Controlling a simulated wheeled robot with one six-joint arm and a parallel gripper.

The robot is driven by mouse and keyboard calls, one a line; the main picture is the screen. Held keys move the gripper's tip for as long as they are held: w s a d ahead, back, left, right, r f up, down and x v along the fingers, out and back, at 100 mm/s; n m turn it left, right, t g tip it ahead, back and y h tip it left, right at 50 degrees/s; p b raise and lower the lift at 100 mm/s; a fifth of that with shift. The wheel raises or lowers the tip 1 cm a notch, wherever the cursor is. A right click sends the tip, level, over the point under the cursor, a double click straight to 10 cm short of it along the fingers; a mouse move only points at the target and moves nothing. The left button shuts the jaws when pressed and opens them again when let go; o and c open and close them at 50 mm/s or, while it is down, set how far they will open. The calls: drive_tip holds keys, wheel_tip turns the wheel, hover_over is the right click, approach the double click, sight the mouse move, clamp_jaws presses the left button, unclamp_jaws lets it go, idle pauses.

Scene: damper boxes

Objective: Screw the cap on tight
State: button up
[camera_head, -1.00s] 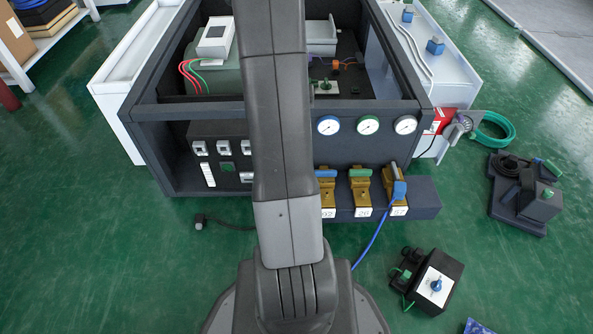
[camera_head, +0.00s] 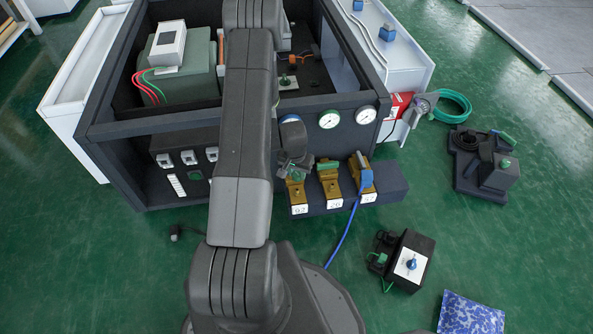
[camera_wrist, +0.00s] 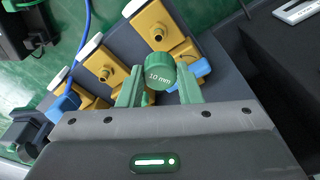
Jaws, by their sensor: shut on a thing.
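My gripper (camera_wrist: 160,85) is shut on a green cap marked "10 mm" (camera_wrist: 160,73), held between its two green fingers. The cap is at the left brass valve (camera_wrist: 153,20), whose spout shows just beyond it. I cannot tell whether the cap touches this valve. A blue part shows behind the right finger. In the head view my gripper (camera_head: 294,168) is over the left valve (camera_head: 296,188), hiding its top. The middle valve (camera_head: 330,182) has a green handle. The right valve (camera_head: 367,194) has a blue handle and a blue hose (camera_head: 345,240).
The valves stand on a dark ledge (camera_head: 392,182) below round gauges (camera_head: 329,119). A black box with a blue knob (camera_head: 411,262) stands on the green floor at the right. A blue patterned bag (camera_head: 470,314) lies at the lower right. Open floor surrounds these.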

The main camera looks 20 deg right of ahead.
sight(297, 189)
drive_tip(key=shift+f+b, duration=2)
drive_tip(key=shift+f, duration=1.05)
drive_tip(key=shift+s+b, duration=0.1)
drive_tip(key=shift+b, duration=0.45)
drive_tip(key=shift+f+b, duration=1.3)
drive_tip(key=shift+b, duration=1.1)
idle(0.6)
idle(0.4)
drive_tip(key=o, duration=1)
drive_tip(key=shift+c, duration=1.3)
drive_tip(key=shift+d, duration=0.1)
